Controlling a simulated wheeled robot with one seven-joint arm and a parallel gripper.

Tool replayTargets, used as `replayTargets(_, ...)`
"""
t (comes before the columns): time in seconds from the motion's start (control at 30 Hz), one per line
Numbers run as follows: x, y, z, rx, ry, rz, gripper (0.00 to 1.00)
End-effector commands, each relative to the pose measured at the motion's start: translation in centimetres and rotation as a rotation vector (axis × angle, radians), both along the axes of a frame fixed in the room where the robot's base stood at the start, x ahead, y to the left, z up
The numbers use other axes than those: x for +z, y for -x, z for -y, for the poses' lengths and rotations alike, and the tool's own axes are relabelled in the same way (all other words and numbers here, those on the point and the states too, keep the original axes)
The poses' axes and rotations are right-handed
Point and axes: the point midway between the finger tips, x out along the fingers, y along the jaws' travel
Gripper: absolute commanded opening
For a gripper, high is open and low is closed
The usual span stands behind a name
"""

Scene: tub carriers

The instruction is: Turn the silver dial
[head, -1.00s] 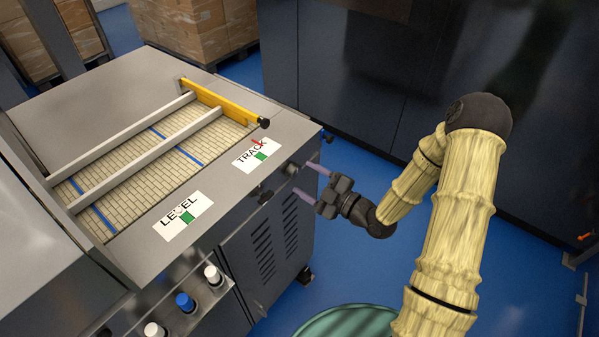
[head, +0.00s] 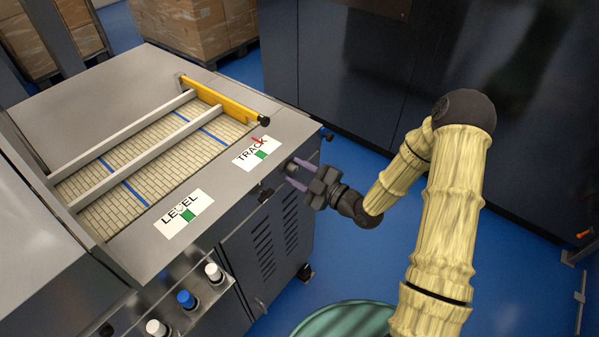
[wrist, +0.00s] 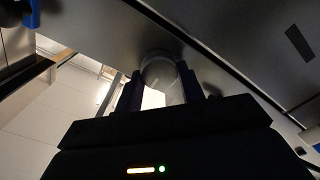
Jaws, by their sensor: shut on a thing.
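The silver dial (head: 291,168) is on the front face of the grey machine, below the TRACK label (head: 257,152). In the wrist view the dial (wrist: 158,72) shows as a pale round knob between my two fingers. My gripper (head: 294,173) has its purple fingers on either side of the dial and is shut on it. The fingers partly hide the dial in the head view. The TRACK label has a green block and a red pointer beside it. The LEVEL label (head: 184,214), with its own green block, is further left.
A dark knob (head: 265,194) sits left of the dial on the same face. A yellow bar (head: 222,102) crosses the belt (head: 150,160). White and blue buttons (head: 187,299) are at lower left. Blue floor lies right of the machine; a dark cabinet (head: 350,70) stands behind.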

Motion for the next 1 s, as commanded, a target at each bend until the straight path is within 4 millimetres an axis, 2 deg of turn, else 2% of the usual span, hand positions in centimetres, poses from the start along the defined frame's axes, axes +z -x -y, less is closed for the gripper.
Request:
replayTargets(0.47,-0.01,0.00,0.02,0.002,-0.113,-0.147,0.16)
replayTargets(1.0,0.16,-0.20,0.21,0.000,-0.416,-0.534,0.16)
